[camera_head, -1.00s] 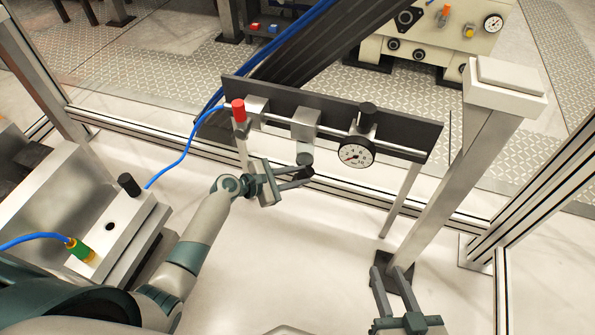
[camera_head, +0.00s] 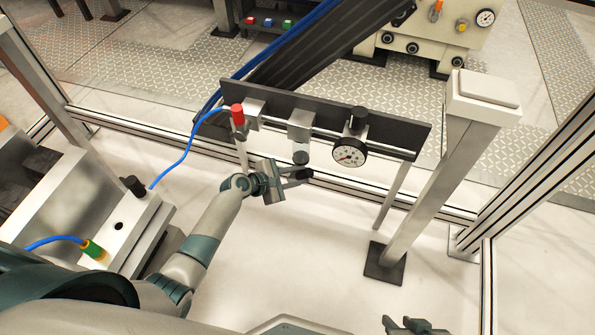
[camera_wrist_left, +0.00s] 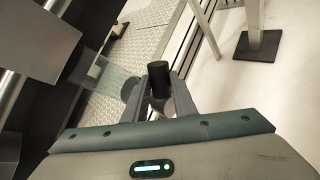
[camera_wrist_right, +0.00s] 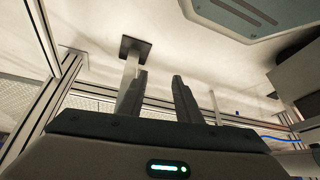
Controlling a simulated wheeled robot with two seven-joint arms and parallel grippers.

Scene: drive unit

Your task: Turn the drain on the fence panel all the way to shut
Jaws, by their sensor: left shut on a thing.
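The dark fence panel (camera_head: 385,137) carries a filter unit with a metal block (camera_head: 300,125) and a clear bowl (camera_head: 300,153) below it. The drain is a small black knob under the bowl; in the left wrist view the black knob (camera_wrist_left: 158,78) stands between the fingertips. My left gripper (camera_head: 300,176) is shut on the drain from the left, just below the bowl. The fingers hide part of the knob, and its turn angle cannot be read. My right gripper (camera_head: 410,325) is at the bottom edge; in the right wrist view it (camera_wrist_right: 158,90) is open and empty.
A round gauge (camera_head: 349,152) with a black knob (camera_head: 358,118) sits right of the bowl. A red-capped valve (camera_head: 238,115) with a blue hose (camera_head: 182,158) is left of it. A metal post (camera_head: 430,190) stands at right. The floor below the panel is clear.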

